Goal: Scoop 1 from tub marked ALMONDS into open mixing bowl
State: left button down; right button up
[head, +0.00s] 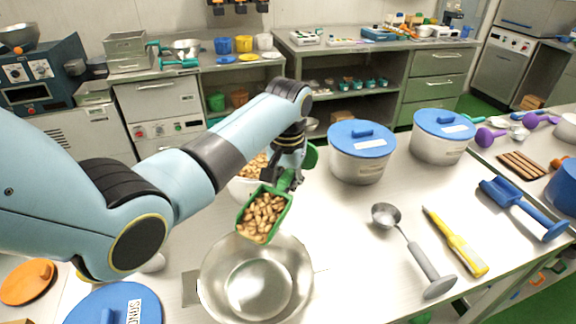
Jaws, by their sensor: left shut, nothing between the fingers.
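My left gripper (288,181) is shut, pointing down over the table's middle. A green scoop (281,222) heaped with tan nuts (262,214) is right at its fingertips; how its handle sits there is partly hidden. The scoop is above the far rim of the open metal mixing bowl (209,283), tilted toward it. The bowl's visible inside looks empty. Behind the scoop, a pale tub (240,187) of similar nuts is partly hidden by my arm; no marking shows on it. My right gripper is not in view.
Two lidded tubs (361,168) (440,150) stand at the back right. A ladle (414,252), a yellow-handled tool (456,243) and a blue scoop (520,208) lie on the right. A blue lid (141,296) with a partly hidden label and an orange lid (20,289) lie front left.

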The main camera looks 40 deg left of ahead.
aim_at(282, 186)
pick_arm(q)
jog(key=s+r+t, duration=0.1)
jog(key=t, duration=0.1)
jog(key=s+d+r+t+y, duration=0.1)
jog(key=s+r+t, duration=0.1)
jog(key=t, duration=0.1)
jog(key=s+r+t, duration=0.1)
jog(key=t, duration=0.1)
jog(key=shift+s+d+r+t+y, duration=0.2)
jog(key=shift+d+t+y, duration=0.1)
jog(key=shift+t, duration=0.1)
jog(key=s+r+t+b, duration=0.1)
jog(key=r+t, duration=0.1)
jog(key=s+r+t+b, duration=0.2)
jog(key=shift+s+d+y, duration=0.2)
jog(key=shift+y, duration=0.2)
jog(key=shift+s+r+t+b, duration=0.35)
jog(key=shift+r+t+b, duration=0.15)
jog(key=shift+r+b, duration=0.2)
jog(key=shift+r, duration=0.15)
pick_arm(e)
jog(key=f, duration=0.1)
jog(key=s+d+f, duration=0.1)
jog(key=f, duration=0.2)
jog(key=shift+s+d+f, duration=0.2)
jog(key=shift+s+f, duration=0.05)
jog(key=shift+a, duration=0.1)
